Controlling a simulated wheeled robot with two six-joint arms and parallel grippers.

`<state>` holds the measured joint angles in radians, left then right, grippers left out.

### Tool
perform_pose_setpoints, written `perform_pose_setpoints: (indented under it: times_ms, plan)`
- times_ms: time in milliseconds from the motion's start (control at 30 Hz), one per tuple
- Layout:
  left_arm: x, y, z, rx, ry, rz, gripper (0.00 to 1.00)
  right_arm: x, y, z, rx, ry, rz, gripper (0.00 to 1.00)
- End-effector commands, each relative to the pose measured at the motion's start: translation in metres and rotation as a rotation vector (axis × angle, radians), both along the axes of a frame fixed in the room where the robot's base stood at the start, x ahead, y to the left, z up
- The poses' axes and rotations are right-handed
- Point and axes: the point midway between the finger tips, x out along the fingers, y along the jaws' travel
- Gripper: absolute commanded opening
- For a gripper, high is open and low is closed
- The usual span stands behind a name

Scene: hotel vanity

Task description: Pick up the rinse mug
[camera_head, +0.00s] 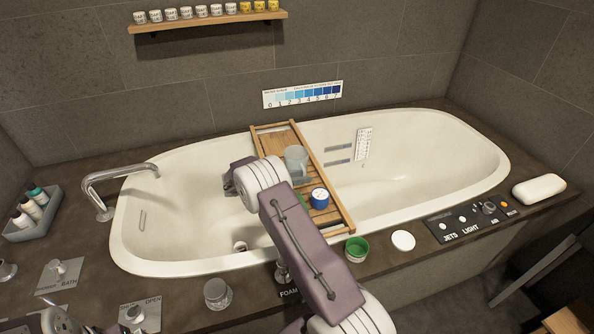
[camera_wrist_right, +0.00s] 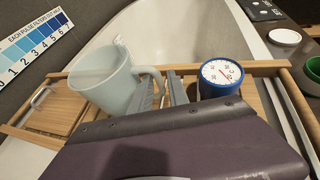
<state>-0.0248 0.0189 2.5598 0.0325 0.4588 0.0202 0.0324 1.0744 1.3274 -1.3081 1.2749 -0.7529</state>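The rinse mug (camera_head: 295,158), pale blue-grey and translucent, stands upright on the wooden bath tray (camera_head: 343,212) across the tub. In the right wrist view the mug (camera_wrist_right: 102,82) is left of centre, with its handle toward my right gripper (camera_wrist_right: 161,92). The fingers are apart, close to the handle; whether either touches it is hard to tell. The purple forearm and white wrist hide much of the gripper in the head view. My left gripper is not clearly visible.
A blue-rimmed dial thermometer (camera_wrist_right: 221,75) stands on the tray right beside the right gripper. A green cup (camera_head: 357,248) and white disc (camera_head: 403,240) sit on the tub's front ledge. The faucet (camera_head: 110,180) is at left.

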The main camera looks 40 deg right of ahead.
Motion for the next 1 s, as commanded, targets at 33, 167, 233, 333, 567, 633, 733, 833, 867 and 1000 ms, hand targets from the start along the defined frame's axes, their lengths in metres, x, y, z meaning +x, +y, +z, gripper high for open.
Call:
perform_pose_setpoints:
  times_ms: [33,167,233,333,567,633,733,833,867,1000]
  plan:
    - [0.000,0.000,-0.010,0.000,0.000,0.000,1.00,-0.001,-0.010,-0.009,-0.001,0.000,-0.004,0.21]
    - [0.000,0.000,-0.018,0.000,0.000,0.000,1.00,0.000,-0.032,-0.016,-0.001,0.000,-0.004,0.21]
    - [0.000,0.000,-0.020,0.000,0.000,0.000,1.00,0.000,-0.039,-0.018,-0.001,0.000,-0.002,0.21]
    - [0.000,0.000,-0.019,0.000,0.000,0.000,1.00,0.001,-0.042,-0.017,0.000,0.000,-0.001,0.21]
    - [0.000,0.000,-0.019,0.000,0.000,0.000,1.00,0.001,-0.041,-0.017,0.000,0.000,-0.001,0.00]
    - [0.000,0.000,-0.019,0.000,0.000,0.000,1.00,0.001,-0.041,-0.017,0.000,0.000,-0.001,0.00]
    - [0.000,0.000,-0.019,0.000,0.000,0.000,1.00,0.001,-0.041,-0.017,0.000,0.000,-0.001,0.00]
    - [0.000,0.000,-0.019,0.000,0.000,0.000,1.00,0.001,-0.041,-0.017,0.000,0.000,-0.001,0.00]
    - [0.000,0.000,-0.019,0.000,0.000,0.000,1.00,0.001,-0.041,-0.017,0.000,0.000,-0.001,0.00]
    - [0.000,0.000,-0.019,0.000,0.000,0.000,1.00,0.001,-0.041,-0.017,0.000,0.000,-0.001,0.00]
